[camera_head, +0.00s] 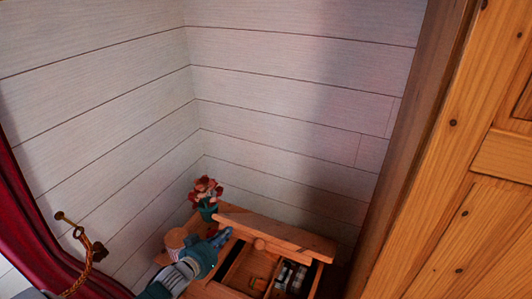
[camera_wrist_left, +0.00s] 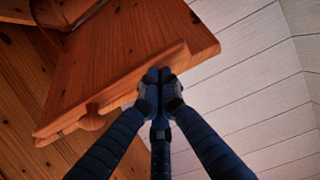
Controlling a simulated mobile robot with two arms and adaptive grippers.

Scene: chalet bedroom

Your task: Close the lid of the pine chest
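The pine chest (camera_head: 225,292) stands in the corner at the bottom of the head view. Its lid (camera_head: 300,239) is raised at the back, with a round knob on its edge, and the divided inside shows in front of it. In the left wrist view the lid (camera_wrist_left: 120,65) is a broad tilted panel with its knob at the lower left. My left gripper (camera_head: 226,235) reaches in from below to the lid's left end. In the wrist view its fingertips (camera_wrist_left: 158,76) are together at the lid's edge; contact is unclear. My right gripper is out of view.
Small items (camera_head: 290,276) lie inside the chest. A vase of red flowers (camera_head: 206,190) stands behind its left end, and a round light-brown thing (camera_head: 177,237) is beside my gripper. A red curtain (camera_head: 35,240) hangs left; a wooden panel (camera_head: 450,180) rises close on the right.

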